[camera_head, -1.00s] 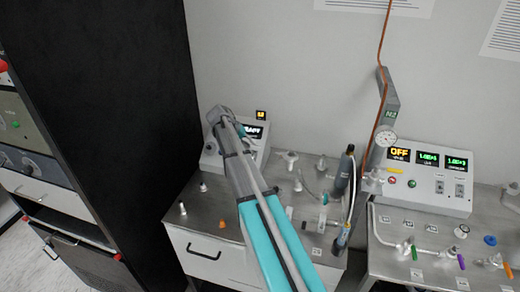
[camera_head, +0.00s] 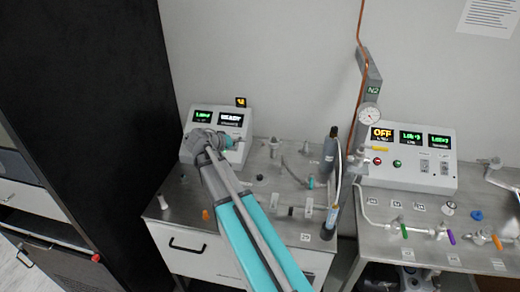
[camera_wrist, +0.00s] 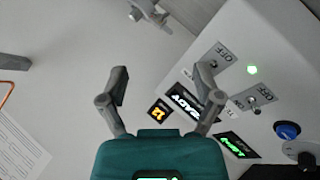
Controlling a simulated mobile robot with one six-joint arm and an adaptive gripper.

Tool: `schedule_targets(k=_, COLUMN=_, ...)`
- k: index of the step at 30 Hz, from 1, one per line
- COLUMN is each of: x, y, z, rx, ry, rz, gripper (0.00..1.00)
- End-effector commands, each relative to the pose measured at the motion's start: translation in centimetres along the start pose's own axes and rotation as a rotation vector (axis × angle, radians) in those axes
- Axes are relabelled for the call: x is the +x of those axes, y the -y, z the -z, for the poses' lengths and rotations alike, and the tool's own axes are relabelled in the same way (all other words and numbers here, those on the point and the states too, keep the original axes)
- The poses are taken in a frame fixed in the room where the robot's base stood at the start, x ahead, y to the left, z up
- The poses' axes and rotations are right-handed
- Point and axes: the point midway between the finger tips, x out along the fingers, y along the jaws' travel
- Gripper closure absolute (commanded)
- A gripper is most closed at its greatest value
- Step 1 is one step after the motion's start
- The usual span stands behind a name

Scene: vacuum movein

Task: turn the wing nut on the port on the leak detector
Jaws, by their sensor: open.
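The leak detector (camera_head: 205,121) is a pale box with two lit displays, at the back of the left bench in the head view. In the wrist view its pale panel (camera_wrist: 265,50) fills the right side, with displays, switches, a green lamp and a blue knob (camera_wrist: 287,130). My gripper (camera_wrist: 162,72) is open and empty, with its fingers apart in front of the panel. In the head view my arm's end is in front of the detector and hides part of it. A metal fitting (camera_wrist: 150,12) shows at the wrist view's top edge; I cannot tell whether it carries the wing nut.
A dark cabinet (camera_head: 95,80) stands at the left. A dark cylinder (camera_head: 329,150) and a gauge (camera_head: 369,115) stand right of my arm. Small fittings lie on the left bench, including an orange piece (camera_head: 205,215). A second pale control box (camera_head: 405,165) stands on the right bench.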

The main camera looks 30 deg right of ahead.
Motion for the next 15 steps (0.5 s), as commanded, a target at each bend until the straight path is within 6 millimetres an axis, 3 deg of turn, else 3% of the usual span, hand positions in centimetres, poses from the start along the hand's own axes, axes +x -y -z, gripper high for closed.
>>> schedule_targets(k=15, x=0.3, y=0.05, z=-0.03, rx=0.0, ry=-0.003, rz=-0.001, gripper=0.17)
